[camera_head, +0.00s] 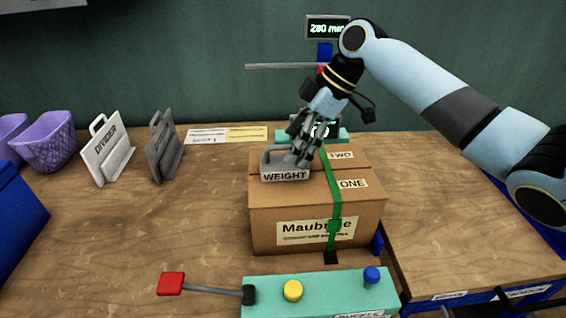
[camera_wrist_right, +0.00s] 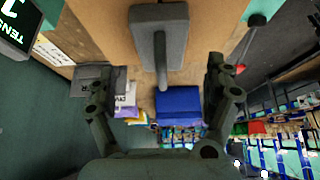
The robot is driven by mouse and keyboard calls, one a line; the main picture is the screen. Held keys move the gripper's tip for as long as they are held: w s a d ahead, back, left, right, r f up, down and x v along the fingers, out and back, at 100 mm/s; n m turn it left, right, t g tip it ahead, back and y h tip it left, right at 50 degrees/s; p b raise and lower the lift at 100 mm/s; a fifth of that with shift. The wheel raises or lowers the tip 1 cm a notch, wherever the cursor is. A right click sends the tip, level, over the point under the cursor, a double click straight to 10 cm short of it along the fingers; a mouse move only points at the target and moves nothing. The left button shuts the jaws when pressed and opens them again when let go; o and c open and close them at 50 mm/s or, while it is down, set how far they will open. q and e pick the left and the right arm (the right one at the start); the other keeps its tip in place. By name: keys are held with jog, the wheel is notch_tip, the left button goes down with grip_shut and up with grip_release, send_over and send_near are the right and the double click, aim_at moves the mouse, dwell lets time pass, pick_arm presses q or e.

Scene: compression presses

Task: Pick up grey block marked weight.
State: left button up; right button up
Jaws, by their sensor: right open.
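The grey block marked WEIGHT (camera_head: 285,174) sits upright on top of the cardboard box (camera_head: 278,215), left of its green strap. Its grey handle rises from it. My right gripper (camera_head: 302,146) is at the right end of the handle, pointing down and partly covering it. In the right wrist view the grey block (camera_wrist_right: 159,16) is at the top centre, with its handle running down the picture between the two spread fingers of the right gripper (camera_wrist_right: 164,80). The gripper is open, holding nothing; whether it touches the handle cannot be told. My left gripper is not in view.
The green strap (camera_head: 331,190) crosses the box. A teal buckle unit (camera_head: 265,292) with a red-ended lever (camera_head: 171,283) stands in front. A white divider (camera_head: 106,150), dark grey divider (camera_head: 163,147) and purple basket (camera_head: 47,143) stand left. The table between is clear.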

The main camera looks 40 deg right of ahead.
jog(key=p+x, duration=0.1)
jog(key=x, duration=0.3)
jog(key=shift+s+d, duration=0.1)
jog(key=shift+s, duration=0.05)
jog(key=shift+f, duration=0.25)
jog(key=c, duration=1.7)
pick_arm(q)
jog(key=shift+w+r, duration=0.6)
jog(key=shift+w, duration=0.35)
pick_arm(e)
grip_shut()
jog(key=shift+r, duration=0.2)
